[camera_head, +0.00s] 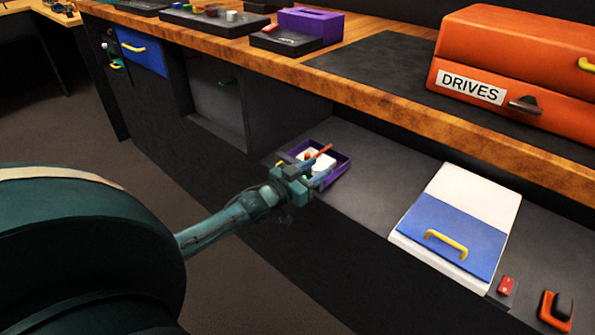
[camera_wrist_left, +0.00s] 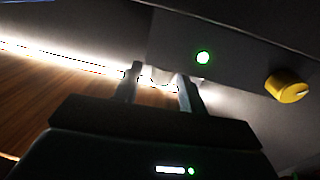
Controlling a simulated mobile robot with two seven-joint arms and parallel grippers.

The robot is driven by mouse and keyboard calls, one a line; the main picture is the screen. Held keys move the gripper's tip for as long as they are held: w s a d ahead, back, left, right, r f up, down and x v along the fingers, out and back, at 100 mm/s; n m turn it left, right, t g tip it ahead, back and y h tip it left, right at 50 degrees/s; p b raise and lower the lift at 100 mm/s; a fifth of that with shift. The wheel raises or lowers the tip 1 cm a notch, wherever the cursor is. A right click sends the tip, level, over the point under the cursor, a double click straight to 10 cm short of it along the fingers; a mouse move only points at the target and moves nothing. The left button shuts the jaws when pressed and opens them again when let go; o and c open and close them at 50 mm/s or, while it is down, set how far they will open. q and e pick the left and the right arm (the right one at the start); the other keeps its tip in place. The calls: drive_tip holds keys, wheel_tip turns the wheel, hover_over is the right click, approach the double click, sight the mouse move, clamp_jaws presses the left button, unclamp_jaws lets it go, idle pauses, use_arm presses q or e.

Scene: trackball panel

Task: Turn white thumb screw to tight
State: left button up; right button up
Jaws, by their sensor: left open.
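My left gripper (camera_head: 318,170) reaches over a small purple-edged panel or tray (camera_head: 345,172) on the lower shelf. A white rounded piece (camera_head: 322,160), which looks like the white thumb screw, shows just past the gripper, partly hidden by it. In the left wrist view, the two fingers of my left gripper (camera_wrist_left: 160,88) stand apart. A pale, washed-out shape (camera_wrist_left: 158,76) shows between and beyond their tips; I cannot tell whether they touch it, or how the screw is turned. My right gripper is in neither view.
A white and blue box (camera_head: 455,235) with a yellow handle stands to the right on the shelf. The wooden counter (camera_head: 400,115) overhangs behind. The wrist view shows a green light (camera_wrist_left: 203,57) and a yellow knob (camera_wrist_left: 288,87) close by on the dark panel.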

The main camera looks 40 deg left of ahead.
use_arm(q)
drive_tip(key=s+a+p, duration=0.2)
drive_tip(key=s+p, duration=0.1)
drive_tip(key=s, duration=0.9)
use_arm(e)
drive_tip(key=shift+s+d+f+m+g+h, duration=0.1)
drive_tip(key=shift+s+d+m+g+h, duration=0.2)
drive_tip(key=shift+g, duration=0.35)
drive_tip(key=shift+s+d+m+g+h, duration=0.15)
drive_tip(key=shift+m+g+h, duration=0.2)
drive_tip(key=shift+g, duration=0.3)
use_arm(q)
drive_tip(key=shift+a, duration=0.1)
